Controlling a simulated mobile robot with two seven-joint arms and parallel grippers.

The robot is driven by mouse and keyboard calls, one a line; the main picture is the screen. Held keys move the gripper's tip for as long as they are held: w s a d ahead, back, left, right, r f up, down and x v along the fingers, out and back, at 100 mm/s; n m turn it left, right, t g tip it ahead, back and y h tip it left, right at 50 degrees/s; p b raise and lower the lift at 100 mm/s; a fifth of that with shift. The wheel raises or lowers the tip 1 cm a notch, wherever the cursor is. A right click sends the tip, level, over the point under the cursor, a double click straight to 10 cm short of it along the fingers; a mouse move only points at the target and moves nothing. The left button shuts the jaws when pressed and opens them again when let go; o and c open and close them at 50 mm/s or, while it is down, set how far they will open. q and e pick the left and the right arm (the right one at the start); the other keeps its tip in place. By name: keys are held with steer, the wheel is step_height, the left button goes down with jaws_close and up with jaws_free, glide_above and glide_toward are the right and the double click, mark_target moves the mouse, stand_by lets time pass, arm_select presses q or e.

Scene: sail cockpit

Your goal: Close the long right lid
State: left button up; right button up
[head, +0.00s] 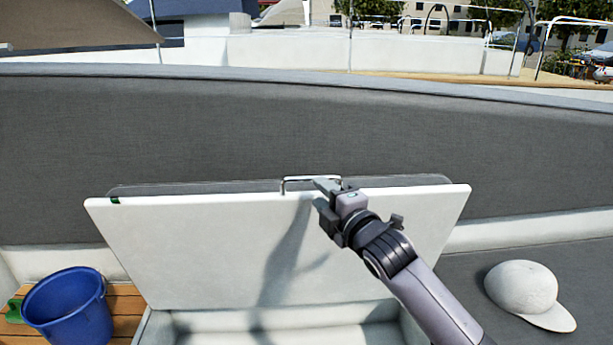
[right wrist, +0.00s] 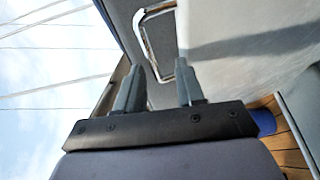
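The long lid (head: 200,250) is a white panel standing open and raised above a white locker (head: 300,340). It also fills the upper right of the right wrist view (right wrist: 250,30). A metal loop handle (head: 300,178) sits at the lid's top edge; it shows in the right wrist view too (right wrist: 146,40). My right gripper (head: 322,185) is at the right part of this handle. In the right wrist view its two fingers (right wrist: 158,68) are apart, with the handle's near end at the gap between the tips. Contact cannot be told. My left gripper is not in view.
A blue bucket (head: 70,308) stands on wooden slats at the left. A white cap (head: 522,288) lies on the dark grey seat (head: 480,270) at the right. A grey padded backrest (head: 220,120) rises close behind the lid.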

mark_target(307, 190)
steer(key=shift+r+x, duration=0.2)
steer(key=shift+x, duration=1.05)
steer(key=shift+r+x, duration=0.15)
steer(key=shift+x, duration=1.1)
steer(key=shift+r+x, duration=0.2)
steer(key=shift+x, duration=1.1)
jaws_close()
